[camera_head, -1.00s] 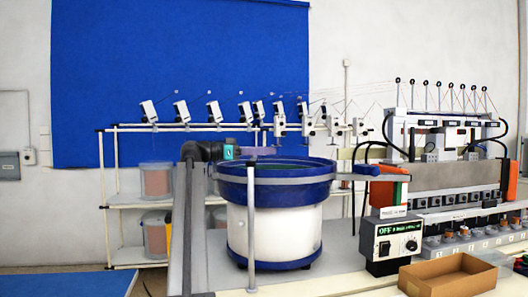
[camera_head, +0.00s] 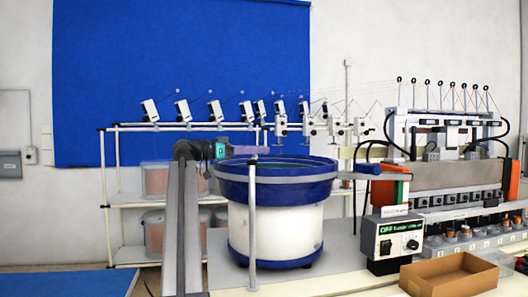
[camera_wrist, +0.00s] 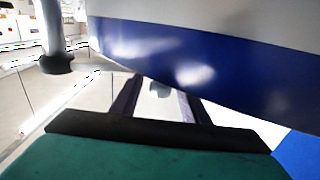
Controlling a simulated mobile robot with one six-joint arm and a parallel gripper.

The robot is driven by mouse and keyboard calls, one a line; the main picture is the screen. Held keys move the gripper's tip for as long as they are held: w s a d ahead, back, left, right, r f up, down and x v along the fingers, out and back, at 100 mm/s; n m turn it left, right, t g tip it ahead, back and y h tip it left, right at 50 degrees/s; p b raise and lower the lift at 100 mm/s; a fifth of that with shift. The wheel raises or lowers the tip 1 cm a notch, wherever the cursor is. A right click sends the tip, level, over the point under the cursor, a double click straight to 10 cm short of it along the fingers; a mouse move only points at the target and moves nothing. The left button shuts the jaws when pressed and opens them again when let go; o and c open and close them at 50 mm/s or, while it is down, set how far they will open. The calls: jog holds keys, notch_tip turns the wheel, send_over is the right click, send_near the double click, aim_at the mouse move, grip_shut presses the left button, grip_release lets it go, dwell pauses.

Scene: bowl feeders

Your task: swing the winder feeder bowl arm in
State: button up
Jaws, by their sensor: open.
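The winder feeder bowl (camera_head: 275,188) is blue on a white drum (camera_head: 290,225) and stands upright in the head view. My gripper (camera_head: 262,151) is beyond the bowl's left rim, small and partly hidden. In the wrist view my gripper's open fingers (camera_wrist: 160,103) are below a blue and white curved wall (camera_wrist: 200,62), with no held object clear.
A control box (camera_head: 392,243) marked OFF and an open cardboard box (camera_head: 448,270) stand at the right. The winding machine (camera_head: 450,175) is behind them. A rack (camera_head: 105,195) with reels stands behind the bowl. In the wrist view a pale post with a dark end (camera_wrist: 57,62) is at upper left.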

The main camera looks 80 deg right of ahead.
jog(key=p+v, duration=0.2)
jog(key=v, duration=0.9)
